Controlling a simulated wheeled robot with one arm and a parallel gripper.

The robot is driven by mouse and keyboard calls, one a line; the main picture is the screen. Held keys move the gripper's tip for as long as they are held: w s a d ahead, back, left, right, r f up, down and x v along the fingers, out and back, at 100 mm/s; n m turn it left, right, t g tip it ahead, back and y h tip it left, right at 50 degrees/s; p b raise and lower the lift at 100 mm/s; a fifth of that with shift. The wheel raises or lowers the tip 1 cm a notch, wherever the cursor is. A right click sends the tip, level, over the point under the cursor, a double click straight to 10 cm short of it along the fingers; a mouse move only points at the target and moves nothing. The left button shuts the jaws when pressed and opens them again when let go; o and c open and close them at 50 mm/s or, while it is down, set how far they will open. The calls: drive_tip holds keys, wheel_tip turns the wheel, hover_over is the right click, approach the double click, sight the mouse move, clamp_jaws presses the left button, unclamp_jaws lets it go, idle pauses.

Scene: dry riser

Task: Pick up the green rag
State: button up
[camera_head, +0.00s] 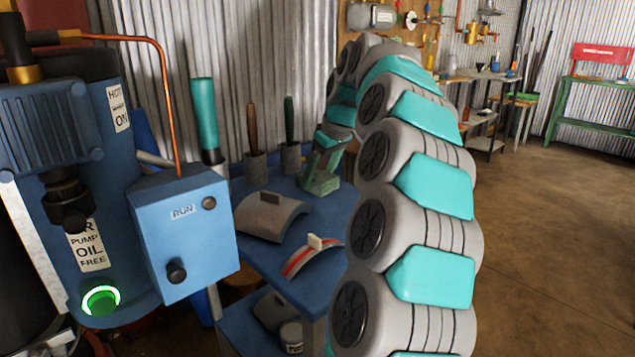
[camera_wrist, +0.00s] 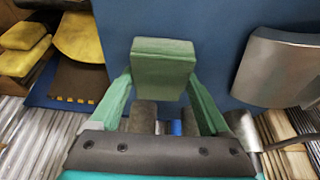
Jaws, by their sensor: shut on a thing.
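My gripper (camera_head: 325,165) reaches down over the blue bench from the far end of my arm. Its two green fingers (camera_wrist: 163,95) are shut on a boxy, flat-faced green thing, which I take to be the green rag (camera_wrist: 163,68). The rag also shows at the fingertips in the head view (camera_head: 320,184). It is low over the blue top; I cannot tell whether it touches it. No folds show on it. My fingers and the rag are nearly the same green, so their borders are hard to make out.
The blue bench (camera_head: 274,262) carries a curved grey plate (camera_head: 268,222), a red-striped curved piece (camera_head: 314,260) and two cups with handles. A blue pump box (camera_head: 185,240) stands close at left. Yellow pads (camera_wrist: 25,35) lie left in the wrist view. Open floor (camera_head: 545,240) lies right.

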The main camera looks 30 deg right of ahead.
sight(320, 177)
drive_tip(key=shift+r, duration=0.2)
drive_tip(key=shift+r, duration=1.5)
drive_tip(key=shift+s+r, duration=0.1)
drive_tip(key=shift+s, duration=0.05)
drive_tip(key=s+a+b, duration=0.1)
drive_tip(key=s, duration=0.4)
drive_tip(key=s+a+r+b, duration=0.1)
drive_tip(key=s+a, duration=0.1)
drive_tip(key=s, duration=0.3)
drive_tip(key=s+a+b, duration=0.1)
drive_tip(key=s+a, duration=0.1)
drive_tip(key=s, duration=0.2)
drive_tip(key=shift+s+a+r, duration=0.2)
drive_tip(key=shift+s, duration=0.2)
drive_tip(key=o, duration=0.8)
drive_tip(key=shift+c, duration=0.2)
drive_tip(key=c, duration=0.6)
